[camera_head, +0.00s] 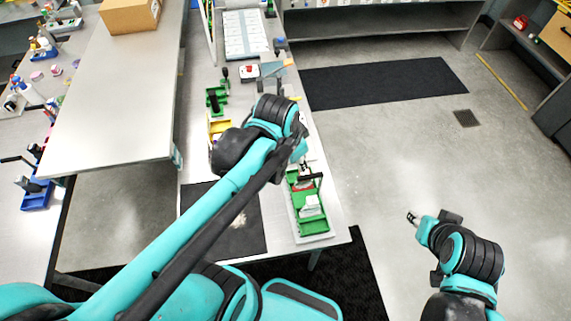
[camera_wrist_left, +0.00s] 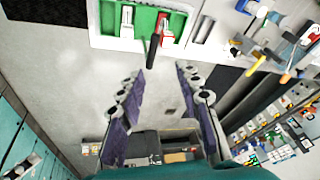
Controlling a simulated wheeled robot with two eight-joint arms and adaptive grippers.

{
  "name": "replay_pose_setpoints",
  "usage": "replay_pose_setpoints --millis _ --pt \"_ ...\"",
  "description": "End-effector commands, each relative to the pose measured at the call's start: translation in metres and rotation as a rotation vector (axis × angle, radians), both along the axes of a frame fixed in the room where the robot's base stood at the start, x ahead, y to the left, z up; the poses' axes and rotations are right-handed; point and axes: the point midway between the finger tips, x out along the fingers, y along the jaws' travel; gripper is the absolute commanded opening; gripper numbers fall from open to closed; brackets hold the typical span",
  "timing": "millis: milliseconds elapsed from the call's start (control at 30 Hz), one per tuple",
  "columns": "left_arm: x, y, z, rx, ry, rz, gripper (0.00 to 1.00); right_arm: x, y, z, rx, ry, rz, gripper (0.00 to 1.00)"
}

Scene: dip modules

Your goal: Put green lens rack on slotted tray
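A green lens rack (camera_head: 312,222) with a black handle and white and red-and-white pieces in it lies inside the rim of a long white tray (camera_head: 294,222), near the table's front right corner. In the left wrist view the rack (camera_wrist_left: 178,20) is at the top, with the white tray rim (camera_wrist_left: 115,43) around it. My left gripper (camera_head: 302,160) is over the rack's far end, partly hidden by its own arm. In the wrist view its fingers (camera_wrist_left: 160,72) are apart, with the black handle (camera_wrist_left: 153,52) just beyond the tips. My right gripper (camera_head: 413,218) hangs over the floor, away from the table.
Another green holder (camera_head: 216,98) and a yellow one (camera_head: 219,127) stand on the table left of my left gripper. A dark mat (camera_head: 222,215) lies to the left of the tray. Tools (camera_wrist_left: 272,42) lie to the right in the wrist view.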

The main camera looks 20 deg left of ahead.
Motion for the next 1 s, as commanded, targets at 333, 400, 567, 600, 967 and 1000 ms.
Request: replay_pose_setpoints --millis 333,400,567,600,967,1000 --pt "-0.046 0.018 0.008 -0.168 -0.252 0.437 0.34 0.000 0.000 0.000 0.000 0.000 0.000 0.37" --pt "-0.048 0.019 0.008 -0.185 -0.269 0.465 0.34 0.000 0.000 0.000 0.000 0.000 0.000 0.37" --pt "-0.048 0.019 0.008 -0.195 -0.279 0.483 0.34 0.000 0.000 0.000 0.000 0.000 0.000 0.37" --pt "-0.048 0.019 0.008 -0.195 -0.279 0.482 0.34 0.000 0.000 0.000 0.000 0.000 0.000 0.37" --pt "-0.048 0.019 -0.016 -0.194 -0.277 0.479 0.34 0.000 0.000 -0.025 0.000 0.000 0.000 0.37" --pt "-0.048 0.019 -0.026 -0.194 -0.277 0.479 0.34 0.000 0.000 -0.034 0.000 0.000 0.000 0.37"
